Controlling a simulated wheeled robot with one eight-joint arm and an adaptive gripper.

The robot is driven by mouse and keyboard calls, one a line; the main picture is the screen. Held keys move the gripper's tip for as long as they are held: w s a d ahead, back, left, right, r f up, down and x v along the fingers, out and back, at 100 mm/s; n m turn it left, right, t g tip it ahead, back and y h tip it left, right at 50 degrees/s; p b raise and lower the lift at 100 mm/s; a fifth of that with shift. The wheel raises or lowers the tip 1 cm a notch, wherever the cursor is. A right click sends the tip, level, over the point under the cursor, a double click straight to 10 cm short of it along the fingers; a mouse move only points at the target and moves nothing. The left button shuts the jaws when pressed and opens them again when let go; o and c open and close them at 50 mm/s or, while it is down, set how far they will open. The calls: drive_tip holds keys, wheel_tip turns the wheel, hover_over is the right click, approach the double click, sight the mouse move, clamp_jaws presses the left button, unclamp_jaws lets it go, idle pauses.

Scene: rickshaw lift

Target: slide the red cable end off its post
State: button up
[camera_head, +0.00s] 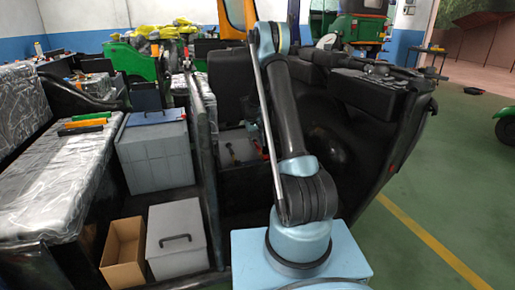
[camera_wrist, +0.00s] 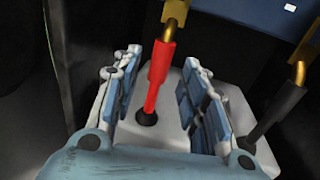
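In the wrist view, the red cable end (camera_wrist: 160,75) stands on a dark round post base (camera_wrist: 146,117) on top of a pale grey battery (camera_wrist: 165,136). A brass-coloured piece joins its upper end. My gripper (camera_wrist: 160,85) is open, with one blue-padded finger on each side of the red cable end and a gap on both sides. A black cable end (camera_wrist: 275,115) sits on the battery to the right, outside the right finger.
A blue surface (camera_wrist: 245,25) lies beyond the battery. In the head view, a grey box with a handle (camera_head: 178,238), an open cardboard box (camera_head: 124,250) and a bench with tools (camera_head: 55,185) stand left. Open green floor (camera_head: 440,190) lies right.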

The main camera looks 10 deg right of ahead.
wheel_tip(320, 180, up, 10)
drive_tip(key=a, duration=0.2)
drive_tip(key=shift+s+f, duration=0.15)
drive_tip(key=shift+f, duration=0.1)
drive_tip(key=s+d+r, duration=0.1)
drive_tip(key=s+r, duration=0.5)
drive_tip(key=s, duration=0.3)
drive_tip(key=s+d+r+y, duration=0.1)
drive_tip(key=s+d+r, duration=0.1)
drive_tip(key=s+r, duration=0.5)
drive_tip(key=s+d+r, duration=0.1)
drive_tip(key=s+r, duration=0.3)
drive_tip(key=s, duration=0.8)
drive_tip(key=s+f, duration=0.3)
drive_tip(key=s, duration=0.6)
drive_tip(key=s+f+m+t, duration=0.1)
drive_tip(key=s+f, duration=0.2)
drive_tip(key=s, duration=0.7)
drive_tip(key=s+d+f+m+y, duration=0.1)
drive_tip(key=s+f, duration=0.3)
drive_tip(key=s, duration=0.5)
drive_tip(key=shift+s+t, duration=0.3)
drive_tip(key=shift+t, duration=0.1)
